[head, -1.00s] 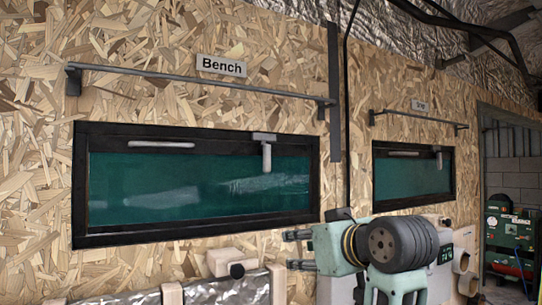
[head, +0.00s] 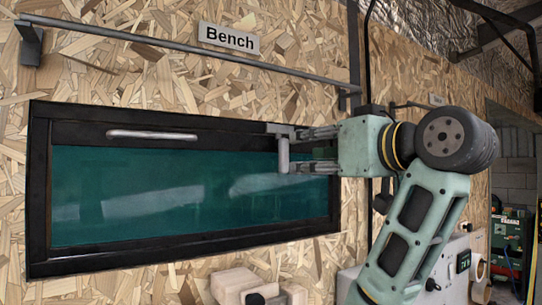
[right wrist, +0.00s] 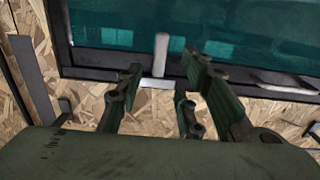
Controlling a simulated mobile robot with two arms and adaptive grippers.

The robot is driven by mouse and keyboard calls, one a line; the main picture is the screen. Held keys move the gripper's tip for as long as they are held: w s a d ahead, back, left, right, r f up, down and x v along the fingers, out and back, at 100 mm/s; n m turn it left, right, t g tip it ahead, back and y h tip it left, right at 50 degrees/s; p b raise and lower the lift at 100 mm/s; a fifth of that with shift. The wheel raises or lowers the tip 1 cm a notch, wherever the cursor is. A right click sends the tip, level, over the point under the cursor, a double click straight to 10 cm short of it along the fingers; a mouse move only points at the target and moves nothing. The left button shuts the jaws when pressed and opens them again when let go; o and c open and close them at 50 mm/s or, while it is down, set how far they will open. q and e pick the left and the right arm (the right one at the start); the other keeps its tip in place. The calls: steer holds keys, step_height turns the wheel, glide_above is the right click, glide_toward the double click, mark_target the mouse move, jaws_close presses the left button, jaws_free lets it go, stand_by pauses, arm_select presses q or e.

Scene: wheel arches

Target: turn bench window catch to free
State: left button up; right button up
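The bench window (head: 170,240) is a dark-framed, green-glazed window under the "Bench" sign (head: 229,39). Its catch (head: 283,155) is a light grey lever at the top right of the frame, pointing down from its mount. My right gripper (head: 299,150) comes in from the right, level with the catch. Its fingers are apart, one above the other, with tips close to the lever. In the right wrist view, the lever (right wrist: 161,55) stands between the open fingers (right wrist: 165,70), with gaps showing on both sides. I cannot tell whether anything touches. My left gripper is not in view.
A pale bar handle (head: 152,135) is on the upper window frame. A grey rail (head: 180,44) runs along the chipboard wall above the window. Wooden blocks (head: 235,285) stand below. A green machine (head: 510,240) is far right.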

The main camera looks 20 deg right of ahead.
mark_target(286, 152)
steer(key=w+p, duration=0.2)
steer(key=w+r+p, duration=0.1)
steer(key=shift+w+a+r, duration=0.1)
steer(key=shift+w+a, duration=0.15)
steer(key=shift+w, duration=0.05)
steer(key=shift+w+a+p, duration=0.2)
steer(key=shift+w+p, duration=0.45)
steer(key=shift+w, duration=0.55)
steer(key=shift+w+a+f, duration=0.1)
steer(key=shift+w+f, duration=0.25)
steer(key=shift+w, duration=0.4)
steer(key=shift+s, duration=0.2)
steer(key=shift+c, duration=1.2)
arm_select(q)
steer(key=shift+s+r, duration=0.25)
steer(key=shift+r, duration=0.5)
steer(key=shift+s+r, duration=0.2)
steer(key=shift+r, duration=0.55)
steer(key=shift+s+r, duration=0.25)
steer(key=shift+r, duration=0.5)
arm_select(e)
jaws_close()
